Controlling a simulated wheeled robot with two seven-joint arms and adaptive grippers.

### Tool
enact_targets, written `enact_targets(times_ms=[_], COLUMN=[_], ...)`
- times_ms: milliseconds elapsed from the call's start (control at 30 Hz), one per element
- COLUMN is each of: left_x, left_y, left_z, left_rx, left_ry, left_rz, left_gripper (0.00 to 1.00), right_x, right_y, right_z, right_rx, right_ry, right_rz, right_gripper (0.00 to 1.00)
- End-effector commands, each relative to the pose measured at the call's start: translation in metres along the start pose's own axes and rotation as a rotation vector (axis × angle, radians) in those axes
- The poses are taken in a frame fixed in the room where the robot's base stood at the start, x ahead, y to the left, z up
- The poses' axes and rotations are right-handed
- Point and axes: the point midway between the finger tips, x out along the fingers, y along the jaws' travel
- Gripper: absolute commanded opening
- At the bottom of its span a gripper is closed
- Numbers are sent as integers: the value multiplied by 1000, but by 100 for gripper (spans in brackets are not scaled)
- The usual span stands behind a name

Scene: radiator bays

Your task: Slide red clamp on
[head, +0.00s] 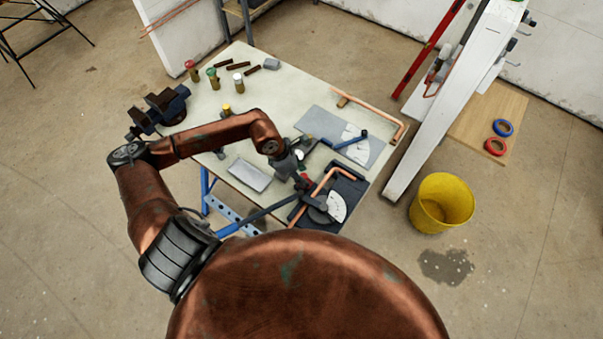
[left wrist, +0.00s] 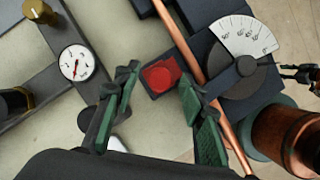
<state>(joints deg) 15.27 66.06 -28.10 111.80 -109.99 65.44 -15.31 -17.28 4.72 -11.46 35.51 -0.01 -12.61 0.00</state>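The red clamp (head: 306,180) is small in the head view, at the left edge of a dark pipe bender (head: 350,188). It is clearer in the left wrist view (left wrist: 160,76), beside the copper pipe (left wrist: 185,45) and apart from it. My left gripper (head: 299,176) is above it. In the left wrist view its green-padded fingers (left wrist: 160,73) are spread, with the clamp between and beyond their tips. I cannot tell whether either tip touches it. The bent copper pipe (head: 322,184) runs over the bender next to its white scale (head: 337,207).
A second bender plate (head: 320,125) with a copper pipe (head: 383,110) lies farther back on the table. A blue handle (head: 265,212) crosses the front. A dial gauge (left wrist: 77,63) is near the left finger.

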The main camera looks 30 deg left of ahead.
Motion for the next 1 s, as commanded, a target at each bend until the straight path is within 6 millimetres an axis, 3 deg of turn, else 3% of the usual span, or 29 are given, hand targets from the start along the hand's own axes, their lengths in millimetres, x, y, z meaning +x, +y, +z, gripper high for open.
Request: enact_targets(times_ms=[567, 1000], left_x=[0, 2], left_y=[0, -6], left_z=[0, 5], left_rx=[0, 2], left_ry=[0, -3], left_rz=[0, -2], left_gripper=[0, 0], right_x=[0, 4], right_y=[0, -5], right_z=[-2, -2], right_rx=[0, 2], right_ry=[2, 3], right_rz=[0, -5], right_gripper=[37, 37])
